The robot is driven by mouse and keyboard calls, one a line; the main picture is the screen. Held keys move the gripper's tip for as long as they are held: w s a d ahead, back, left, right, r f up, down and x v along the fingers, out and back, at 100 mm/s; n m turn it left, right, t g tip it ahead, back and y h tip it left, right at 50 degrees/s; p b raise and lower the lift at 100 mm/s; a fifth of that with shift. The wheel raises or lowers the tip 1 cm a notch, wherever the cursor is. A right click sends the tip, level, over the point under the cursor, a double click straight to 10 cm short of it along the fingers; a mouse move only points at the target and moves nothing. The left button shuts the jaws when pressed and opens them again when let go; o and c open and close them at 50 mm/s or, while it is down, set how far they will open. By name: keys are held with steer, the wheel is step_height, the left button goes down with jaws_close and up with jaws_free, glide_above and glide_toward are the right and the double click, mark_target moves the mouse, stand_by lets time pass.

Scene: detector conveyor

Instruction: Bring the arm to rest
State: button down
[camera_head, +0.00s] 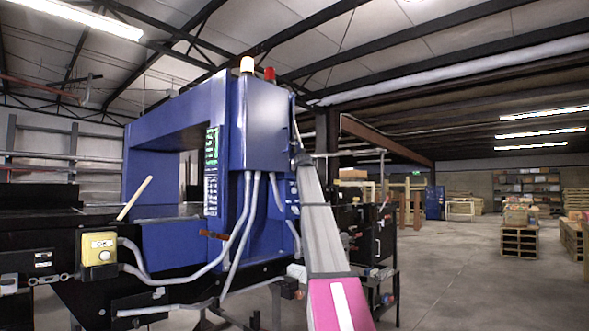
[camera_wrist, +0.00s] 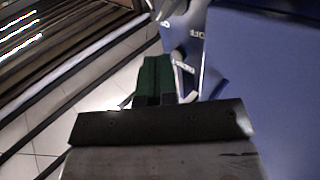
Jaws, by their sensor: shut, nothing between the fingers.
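My arm, grey with a pink section, rises from the bottom of the head view in front of the blue detector frame (camera_head: 268,130). Its upper end lies beside the right post of that frame; I cannot make out the fingers there. In the wrist view my gripper (camera_wrist: 152,72) shows as dark green fingers close together, shut with nothing between them. The blue housing (camera_wrist: 265,70) fills the right of the wrist view, close beside the fingers. I cannot tell whether they touch it.
A yellow control box (camera_head: 100,247) marked OK sits at the left on the black conveyor side. A pale stick (camera_head: 134,198) slants up above it. Grey hoses hang from the detector. Pallets (camera_head: 519,241) stand far right, with open concrete floor (camera_head: 470,285) before them.

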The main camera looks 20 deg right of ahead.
steer(key=s+d, duration=0.3)
steer(key=s, duration=0.3)
steer(key=s+a+f+g+y, duration=0.1)
steer(key=s+a+f+g, duration=0.3)
steer(key=f, duration=1.3)
steer(key=s+a+f+n+g+y, duration=0.15)
steer(key=a+f, duration=0.45)
steer(key=f, duration=1.1)
steer(key=s+a+f+g+y, duration=0.1)
steer(key=s+a+f+g, duration=0.3)
steer(key=f, duration=1.3)
steer(key=s+a+f+g, duration=0.1)
steer(key=s+a+f, duration=0.4)
steer(key=f, duration=0.5)
steer(key=s+a+f+g, duration=0.2)
steer(key=s+a+f, duration=0.1)
steer(key=s+f, duration=0.6)
steer(key=s+a+f+g, duration=0.2)
steer(key=s+a+f, duration=0.1)
steer(key=s+f, duration=0.5)
steer(key=s+a+f+n+g+y, duration=0.1)
steer(key=s+a+f+g, duration=0.2)
steer(key=s+f, duration=0.5)
steer(key=s, duration=0.5)
steer(key=shift+s+a, duration=0.3)
steer(key=shift+a, duration=0.05)
